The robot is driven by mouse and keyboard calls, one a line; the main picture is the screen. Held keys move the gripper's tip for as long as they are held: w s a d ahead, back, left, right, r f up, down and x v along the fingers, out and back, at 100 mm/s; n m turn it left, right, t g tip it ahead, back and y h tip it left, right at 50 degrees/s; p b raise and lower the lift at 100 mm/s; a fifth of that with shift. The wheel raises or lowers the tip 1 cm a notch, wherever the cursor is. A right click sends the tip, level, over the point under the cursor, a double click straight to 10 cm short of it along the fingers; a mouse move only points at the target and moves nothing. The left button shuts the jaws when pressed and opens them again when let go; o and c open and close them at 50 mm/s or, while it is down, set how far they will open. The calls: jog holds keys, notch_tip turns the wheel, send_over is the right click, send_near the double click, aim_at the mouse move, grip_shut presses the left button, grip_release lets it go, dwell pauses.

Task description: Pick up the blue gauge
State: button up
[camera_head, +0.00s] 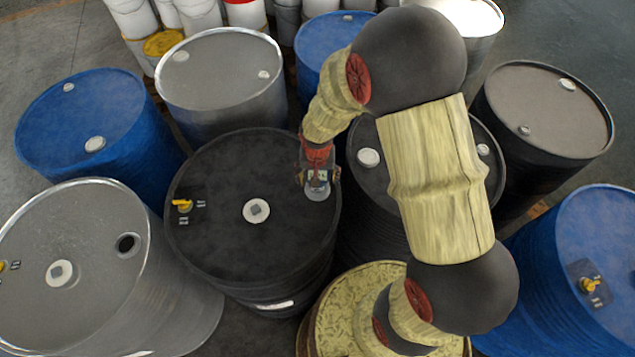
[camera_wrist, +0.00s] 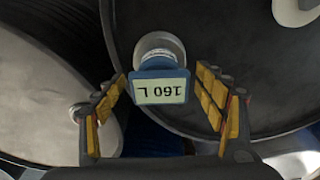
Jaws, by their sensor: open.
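The blue gauge (camera_wrist: 160,88) is a small blue-framed display reading "160 L", upside down in the wrist view. It is at a round pale cap (camera_wrist: 158,46) near the rim of the black drum (camera_head: 240,170). My gripper (camera_wrist: 161,78) is open, with one yellow-padded finger to each side of the gauge and visible gaps between. In the head view my gripper (camera_head: 318,178) is over the right edge of that drum's lid. The gauge is small there and partly hidden by the gripper.
Drums stand close around: a grey one (camera_head: 60,310), a blue one (camera_head: 85,115), a silver one (camera_head: 220,75), a dark one (camera_head: 545,105). White buckets (camera_head: 195,14) stand behind.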

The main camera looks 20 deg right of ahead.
jog(key=c, duration=0.3)
jog(key=c, duration=1.3)
jog(key=shift+c, duration=0.2)
jog(key=shift+r, duration=0.15)
jog(key=shift+r, duration=0.6)
jog(key=s+a+r+p, duration=0.2)
jog(key=s+a+r, duration=0.1)
jog(key=s+r, duration=1)
notch_tip(320, 180, up, 10)
jog(key=p, duration=0.8)
jog(key=shift+s+d+f, duration=0.15)
jog(key=shift+s+f, duration=0.05)
jog(key=shift+s, duration=0.15)
